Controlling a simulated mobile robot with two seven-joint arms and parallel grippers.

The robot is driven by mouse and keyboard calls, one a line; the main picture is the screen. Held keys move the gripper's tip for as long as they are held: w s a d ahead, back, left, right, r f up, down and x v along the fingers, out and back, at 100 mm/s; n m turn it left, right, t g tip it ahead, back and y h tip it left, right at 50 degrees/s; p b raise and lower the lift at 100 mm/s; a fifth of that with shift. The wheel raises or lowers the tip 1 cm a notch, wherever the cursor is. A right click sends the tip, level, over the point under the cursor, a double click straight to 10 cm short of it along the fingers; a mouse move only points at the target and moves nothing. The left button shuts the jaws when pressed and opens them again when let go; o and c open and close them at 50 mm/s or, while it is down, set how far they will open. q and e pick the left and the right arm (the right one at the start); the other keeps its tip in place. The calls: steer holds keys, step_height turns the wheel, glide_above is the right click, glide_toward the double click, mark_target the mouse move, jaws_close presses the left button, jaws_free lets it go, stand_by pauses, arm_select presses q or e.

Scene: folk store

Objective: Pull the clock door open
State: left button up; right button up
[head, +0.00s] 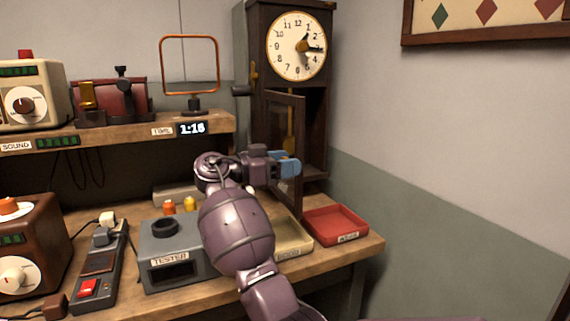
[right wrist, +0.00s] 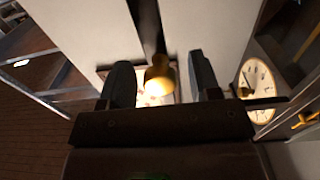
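The tall dark wooden clock (head: 252,120) stands at the back in the head view, with its white dial (head: 297,46) on top. Its narrow lower door (head: 285,101) stands ajar, swung out from the case, and the dark interior shows to its right. My right gripper (head: 287,165) is in front of the door, partly covering it. In the right wrist view its two fingers (right wrist: 163,82) are apart, with a brass knob (right wrist: 160,76) between them and gaps visible on both sides. The dial also shows there (right wrist: 258,88). My left gripper is not in view.
The workbench holds a grey tester (head: 165,270), a red tray (head: 335,224) and a beige tray (head: 296,240) near the clock. A shelf (head: 215,124) with a wire-framed stand (head: 190,65) is left of the clock.

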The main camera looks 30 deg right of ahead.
steer(key=shift+a, duration=0.1)
steer(key=w+a, duration=0.1)
steer(key=a, duration=0.9)
steer(key=shift+w+a+b, duration=0.25)
steer(key=shift+w+b, duration=0.1)
steer(key=shift+w, duration=0.05)
